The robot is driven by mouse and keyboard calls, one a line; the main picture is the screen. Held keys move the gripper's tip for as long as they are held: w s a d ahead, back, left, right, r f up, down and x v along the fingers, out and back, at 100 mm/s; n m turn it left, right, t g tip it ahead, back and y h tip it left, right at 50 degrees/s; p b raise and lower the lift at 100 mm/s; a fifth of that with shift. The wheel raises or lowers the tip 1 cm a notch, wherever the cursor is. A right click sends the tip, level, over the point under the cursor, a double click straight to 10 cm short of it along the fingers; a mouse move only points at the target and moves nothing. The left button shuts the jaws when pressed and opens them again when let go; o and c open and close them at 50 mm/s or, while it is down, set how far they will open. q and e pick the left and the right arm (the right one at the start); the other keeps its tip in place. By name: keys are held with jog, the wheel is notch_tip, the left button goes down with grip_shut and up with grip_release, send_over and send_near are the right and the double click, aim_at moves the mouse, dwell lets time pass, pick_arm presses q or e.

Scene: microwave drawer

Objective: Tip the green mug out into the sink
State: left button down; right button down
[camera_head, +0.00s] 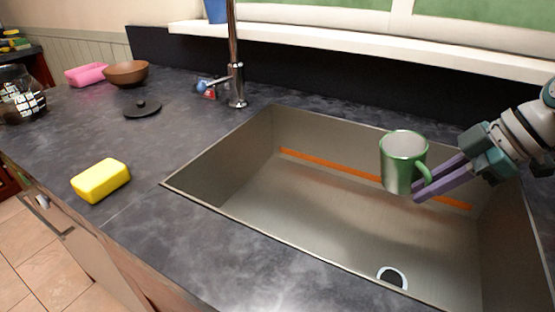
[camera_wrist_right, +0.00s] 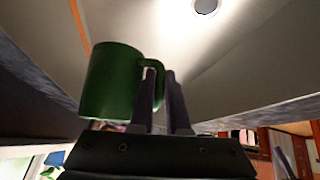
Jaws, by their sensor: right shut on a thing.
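The green mug (camera_head: 400,165) is held over the right part of the sink, upright or nearly so, with its handle to the right. My right gripper (camera_head: 430,188) has its purple fingers at the mug's handle and is shut on it. In the right wrist view the mug (camera_wrist_right: 110,82) sits left of the fingers (camera_wrist_right: 162,95), with the handle reaching to them. The mug's contents cannot be made out. The steel sink (camera_head: 240,205) lies below, with a round drain (camera_head: 392,277) near its front. My left gripper is not in view.
A tall faucet (camera_head: 236,85) stands behind the sink's left corner. A yellow sponge (camera_head: 101,180) lies on the counter to the left. A black lid (camera_head: 142,109), brown bowl (camera_head: 126,74) and pink object (camera_head: 86,74) are farther back. An orange strip (camera_head: 330,164) runs along the sink's back.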

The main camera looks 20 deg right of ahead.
jog(key=shift+d+f+y+b, duration=0.2)
jog(key=shift+y+b, duration=0.4)
jog(key=shift+b, duration=0.6)
pick_arm(q)
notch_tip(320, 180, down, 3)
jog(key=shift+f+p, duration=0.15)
jog(key=shift+p, duration=0.35)
pick_arm(e)
jog(key=shift+r, duration=0.45)
